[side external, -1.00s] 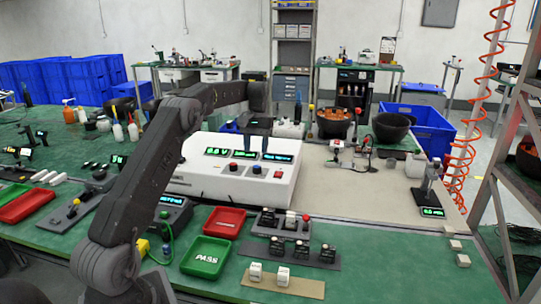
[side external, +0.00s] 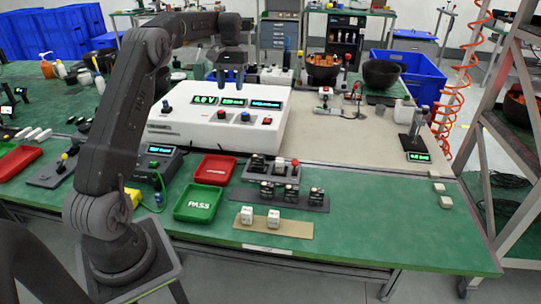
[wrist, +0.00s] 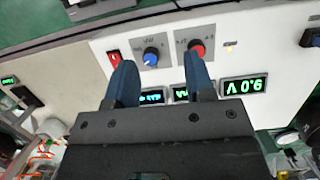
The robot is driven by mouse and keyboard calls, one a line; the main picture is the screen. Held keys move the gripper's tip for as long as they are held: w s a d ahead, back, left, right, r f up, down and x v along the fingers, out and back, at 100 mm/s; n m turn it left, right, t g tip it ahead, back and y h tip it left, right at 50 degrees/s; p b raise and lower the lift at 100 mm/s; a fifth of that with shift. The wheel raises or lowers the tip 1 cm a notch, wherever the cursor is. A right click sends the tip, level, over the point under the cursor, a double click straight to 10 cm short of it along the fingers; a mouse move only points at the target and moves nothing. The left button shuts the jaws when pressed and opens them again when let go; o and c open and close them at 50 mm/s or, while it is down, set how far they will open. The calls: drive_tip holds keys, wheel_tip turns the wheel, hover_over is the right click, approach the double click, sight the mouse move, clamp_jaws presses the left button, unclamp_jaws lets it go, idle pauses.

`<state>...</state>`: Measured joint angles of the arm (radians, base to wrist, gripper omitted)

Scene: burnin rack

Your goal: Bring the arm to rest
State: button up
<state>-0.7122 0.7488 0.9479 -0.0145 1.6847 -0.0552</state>
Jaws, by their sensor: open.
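My arm rises from its base at the lower left of the side external view and bends over the bench. My gripper (side external: 231,78) hangs fingers down above the back of the white power supply box (side external: 215,133). In the wrist view my gripper (wrist: 160,72) shows two blue fingers spread apart with nothing between them. The white box (wrist: 265,60) fills much of that view, with a blue knob (wrist: 151,56), a red knob (wrist: 197,50) and lit green displays beyond the fingers.
On the green bench stand a green PASS tray (side external: 187,213), a red tray (side external: 205,170), a socket rack (side external: 275,172) and two white cubes (side external: 259,217). Bowls (side external: 381,75) and bottles stand behind. A metal shelf (side external: 505,120) is at the right.

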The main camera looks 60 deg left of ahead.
drive_tip(key=s+d+r+m+t+y, duration=0.1)
drive_tip(key=s+d+r, duration=0.15)
drive_tip(key=d, duration=0.45)
drive_tip(key=s+d+r+m+t+y, duration=0.1)
drive_tip(key=d+r+m, duration=0.1)
drive_tip(key=d+r, duration=0.35)
drive_tip(key=s+d+r+m+t, duration=0.1)
drive_tip(key=s+d, duration=0.1)
drive_tip(key=d, duration=0.6)
drive_tip(key=s+d+f+m+t, duration=0.2)
drive_tip(key=s+d, duration=0.5)
drive_tip(key=s, duration=0.1)
drive_tip(key=s+d+f+m+t, duration=0.2)
drive_tip(key=s+d+f, duration=0.1)
drive_tip(key=s+d, duration=0.4)
drive_tip(key=shift+s+d+f+m+t, duration=0.2)
drive_tip(key=shift+s+d+m+t, duration=0.15)
drive_tip(key=shift+s, duration=0.5)
drive_tip(key=shift+a, duration=0.1)
